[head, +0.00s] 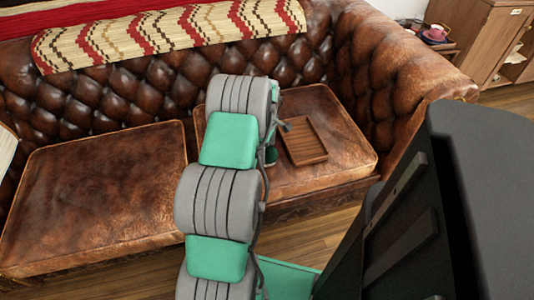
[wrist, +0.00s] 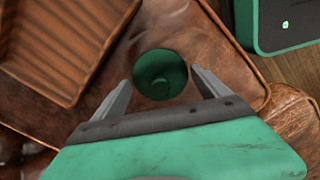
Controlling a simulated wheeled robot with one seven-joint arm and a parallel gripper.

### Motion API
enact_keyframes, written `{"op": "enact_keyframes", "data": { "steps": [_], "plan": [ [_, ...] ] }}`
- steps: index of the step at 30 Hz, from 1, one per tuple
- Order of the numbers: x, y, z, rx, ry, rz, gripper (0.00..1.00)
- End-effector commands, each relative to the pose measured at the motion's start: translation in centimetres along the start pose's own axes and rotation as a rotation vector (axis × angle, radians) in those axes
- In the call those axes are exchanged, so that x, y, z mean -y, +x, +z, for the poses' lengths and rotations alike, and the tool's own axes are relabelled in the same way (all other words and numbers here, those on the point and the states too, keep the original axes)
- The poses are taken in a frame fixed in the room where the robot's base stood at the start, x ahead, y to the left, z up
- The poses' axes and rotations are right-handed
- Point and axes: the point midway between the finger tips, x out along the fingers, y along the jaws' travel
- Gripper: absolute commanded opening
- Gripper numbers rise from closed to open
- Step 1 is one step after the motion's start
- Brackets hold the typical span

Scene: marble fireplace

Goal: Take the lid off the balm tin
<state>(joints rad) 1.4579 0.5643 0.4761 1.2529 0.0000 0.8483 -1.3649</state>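My gripper (wrist: 162,76) is open, with one finger on each side of the tin and a visible gap to each. I cannot tell how high the fingertips are above the seat. In the head view my arm hides most of the gripper.
A brown slatted wooden tray (head: 305,141) lies on the same cushion, right of my arm; it also shows at the upper left of the wrist view (wrist: 45,45). The sofa's back (head: 130,95) and right armrest (head: 400,60) rise around the seat. The left cushion (head: 95,190) is clear.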

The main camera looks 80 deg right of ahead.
Motion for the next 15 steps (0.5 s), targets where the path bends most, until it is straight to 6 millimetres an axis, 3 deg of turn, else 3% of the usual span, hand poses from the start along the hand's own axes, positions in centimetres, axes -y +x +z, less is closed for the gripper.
{"op": "enact_keyframes", "data": {
  "steps": [15],
  "plan": [
    [-0.01,-0.04,-0.01,0.000,0.000,0.000,0.43]
  ]
}}
